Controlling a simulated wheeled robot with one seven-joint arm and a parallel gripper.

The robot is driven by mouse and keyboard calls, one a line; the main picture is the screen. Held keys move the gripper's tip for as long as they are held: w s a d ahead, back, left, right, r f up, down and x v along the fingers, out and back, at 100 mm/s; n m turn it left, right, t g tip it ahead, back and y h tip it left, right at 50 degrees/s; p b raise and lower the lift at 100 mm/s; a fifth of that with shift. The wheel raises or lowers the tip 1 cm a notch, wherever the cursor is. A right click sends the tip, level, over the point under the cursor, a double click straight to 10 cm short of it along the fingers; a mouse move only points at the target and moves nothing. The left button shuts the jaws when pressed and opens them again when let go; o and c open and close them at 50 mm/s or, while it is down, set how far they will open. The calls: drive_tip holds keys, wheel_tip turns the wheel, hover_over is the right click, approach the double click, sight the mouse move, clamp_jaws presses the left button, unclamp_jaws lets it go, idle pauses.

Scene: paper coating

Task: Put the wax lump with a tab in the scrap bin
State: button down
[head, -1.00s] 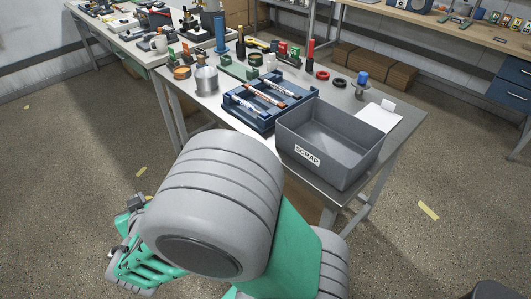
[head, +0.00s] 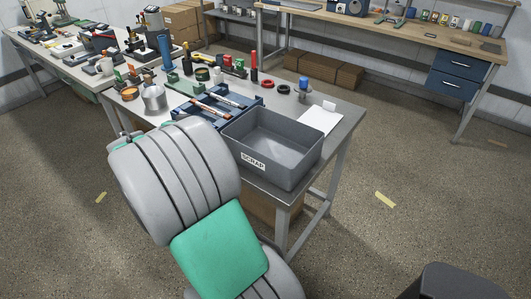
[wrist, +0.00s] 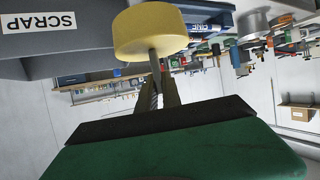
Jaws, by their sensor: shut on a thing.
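The wax lump (wrist: 150,32) is a pale yellow, rounded disc with a narrow tab (wrist: 154,64) in the wrist view. My gripper (wrist: 156,85) is shut on the tab, with the lump beyond the fingertips. The grey scrap bin (head: 282,173) stands at the near edge of the metal table in the head view, open at the top; the part of its inside that shows is empty. Its labelled wall also shows in the wrist view (wrist: 90,22), left of the lump. The lump and fingertips are hidden behind my arm in the head view.
A blue tray (head: 183,116) with pens is just behind and left of the bin. A white sheet (head: 318,121) lies to its right. Bottles, a metal pot (head: 154,99) and tape rings stand further back.

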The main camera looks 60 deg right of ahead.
drive_tip(key=s+d+m+g, duration=0.6)
drive_tip(key=s+d, duration=1)
drive_tip(key=s, duration=0.2)
drive_tip(key=f, duration=0.3)
drive_tip(key=f+p, duration=0.1)
drive_tip(key=f, duration=0.6)
drive_tip(key=shift+w, duration=0.4)
drive_tip(key=shift+f, duration=0.2)
drive_tip(key=c, duration=1.5)
unclamp_jaws()
